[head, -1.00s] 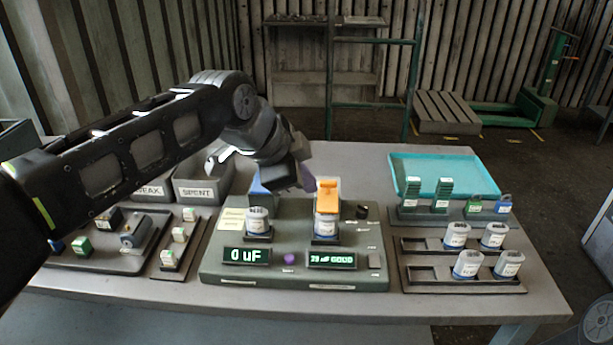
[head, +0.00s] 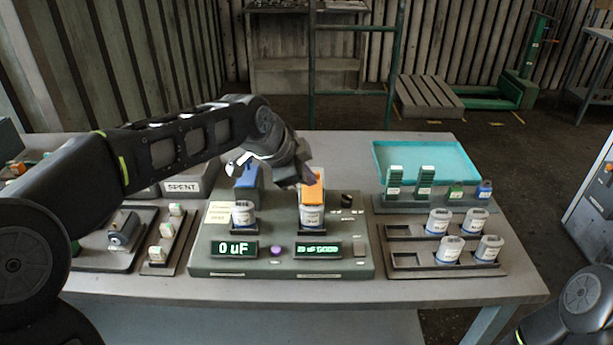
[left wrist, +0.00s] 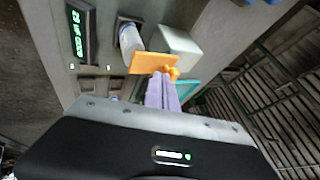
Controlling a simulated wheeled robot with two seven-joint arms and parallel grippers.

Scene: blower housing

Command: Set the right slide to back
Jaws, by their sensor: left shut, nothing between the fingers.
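The right slide (head: 312,192) is an orange piece on the green-grey tester (head: 285,262), just behind and above the right capacitor (head: 312,216). In the left wrist view the slide shows as an orange plate (left wrist: 155,63) with a small orange knob beside a pale block (left wrist: 178,45). My left gripper (head: 307,178) is shut with nothing in it. Its purple fingertips (left wrist: 162,88) are right at the knob; I cannot tell whether they touch. The blue left slide (head: 247,177) stands behind the left capacitor (head: 243,213). My right gripper is out of view.
The left display (head: 235,249) reads 0 uF; the right display (head: 318,250) is lit. Racks of capacitors (head: 440,262) and a teal tray (head: 440,165) are on the right. A bin labelled SPENT (head: 183,187) and parts trays are on the left.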

